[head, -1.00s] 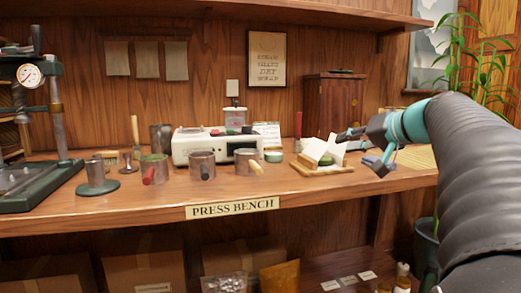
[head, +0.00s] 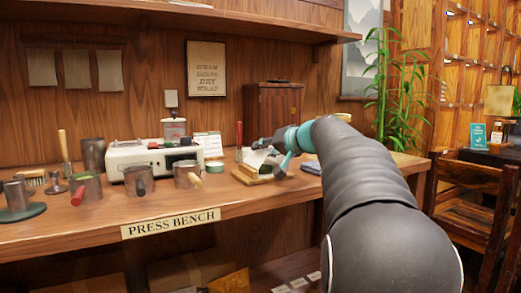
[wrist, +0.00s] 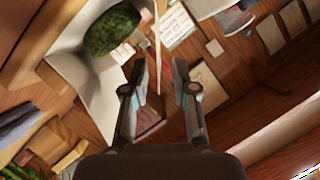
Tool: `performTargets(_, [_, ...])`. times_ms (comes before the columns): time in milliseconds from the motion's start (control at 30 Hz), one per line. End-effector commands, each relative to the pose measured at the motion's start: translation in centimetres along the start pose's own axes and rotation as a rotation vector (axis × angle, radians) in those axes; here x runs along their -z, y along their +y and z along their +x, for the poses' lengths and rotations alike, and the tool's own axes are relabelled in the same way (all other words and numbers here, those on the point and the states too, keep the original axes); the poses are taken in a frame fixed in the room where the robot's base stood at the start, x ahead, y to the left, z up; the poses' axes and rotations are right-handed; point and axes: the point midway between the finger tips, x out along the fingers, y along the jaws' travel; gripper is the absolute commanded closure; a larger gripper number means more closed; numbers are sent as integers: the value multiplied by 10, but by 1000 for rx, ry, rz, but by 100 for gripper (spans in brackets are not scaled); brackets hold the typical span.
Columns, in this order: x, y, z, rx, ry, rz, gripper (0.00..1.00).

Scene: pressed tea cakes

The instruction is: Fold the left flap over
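The dark green tea cake (wrist: 113,30) lies on white wrapping paper (wrist: 68,68) in the wrist view. In the head view the paper (head: 257,159) shows as a raised white flap over a wooden board (head: 246,177) on the bench. In the head view my gripper (head: 262,146) is just behind and above the raised flap. My arm and gripper hide part of the paper and most of the cake there.
A white scale (head: 150,160) and metal moulds (head: 187,174) with handles stand left of the board. A wooden cabinet (head: 272,108) stands behind, a blue cloth (head: 311,167) lies right. A chair (head: 480,200) and plant (head: 395,95) are further right.

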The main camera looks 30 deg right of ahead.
Motion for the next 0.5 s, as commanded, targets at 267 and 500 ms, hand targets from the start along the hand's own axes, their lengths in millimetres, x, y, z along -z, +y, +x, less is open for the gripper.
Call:
performTargets(267, [0, 0, 14, 0, 0, 0, 73])
performTargets(500, [0, 0, 14, -1, 0, 0, 80])
